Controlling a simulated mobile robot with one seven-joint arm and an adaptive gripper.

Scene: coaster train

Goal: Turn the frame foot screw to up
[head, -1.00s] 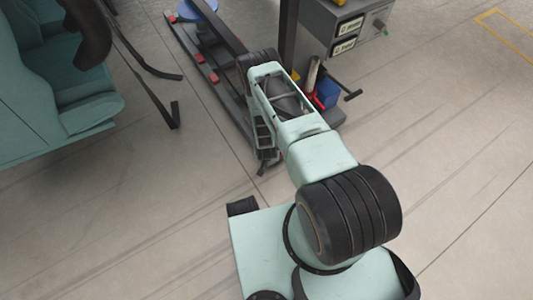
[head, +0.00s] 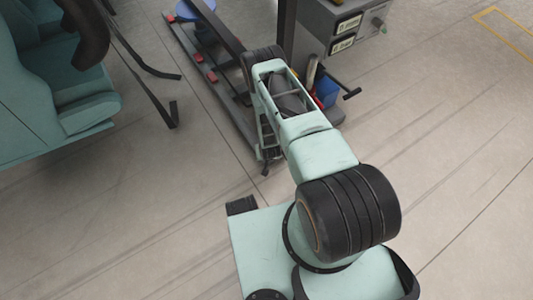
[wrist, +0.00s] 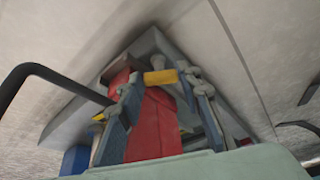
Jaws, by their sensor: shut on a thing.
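My gripper (wrist: 162,88) shows in the wrist view as two blue-grey jaws with bolted joints. The jaws are shut on a small yellow piece between their tips, which I take to be the foot screw (wrist: 160,77). A red part (wrist: 153,130) lies between the jaws, nearer the camera. In the head view my arm reaches down beside a dark grey floor frame (head: 208,78) with red pads. The arm's own links largely hide the gripper and screw there. I cannot tell which way the screw is turned.
A black bent bar (wrist: 60,75) crosses the left of the wrist view. In the head view a grey cabinet (head: 325,35) and a blue container (head: 326,92) stand right of the arm. A teal seat unit (head: 55,100) stands at left.

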